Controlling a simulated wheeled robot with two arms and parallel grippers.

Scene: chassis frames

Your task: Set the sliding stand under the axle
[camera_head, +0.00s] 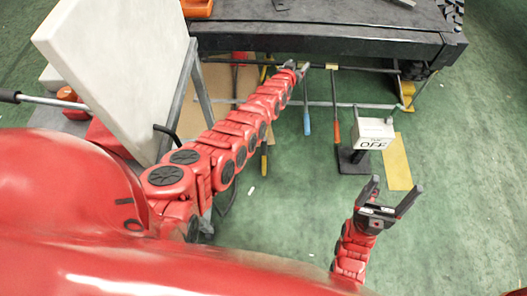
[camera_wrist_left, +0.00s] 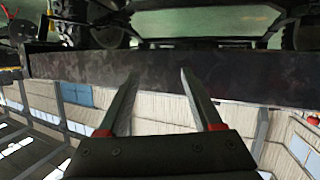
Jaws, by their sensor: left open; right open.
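My left gripper (camera_head: 296,68) is at the end of the long red arm, just below the front edge of the dark bench-like frame (camera_head: 320,38). It is open; in the left wrist view its two fingers (camera_wrist_left: 157,80) stand apart with nothing between them, in front of a dark beam (camera_wrist_left: 240,82). My right gripper (camera_head: 396,198) is open and empty over the green floor at the lower right. A yellow upright piece (camera_head: 408,90) stands under the frame's right end by a dark round part (camera_head: 414,70). I cannot tell for sure which parts are the sliding stand and axle.
A white box marked OFF (camera_head: 372,133) stands on a dark post, beside a yellow floor patch (camera_head: 396,162). A large pale panel (camera_head: 120,65) leans at left. Blue-handled (camera_head: 308,122) and red-handled (camera_head: 336,132) tools hang near the frame. The floor at right is clear.

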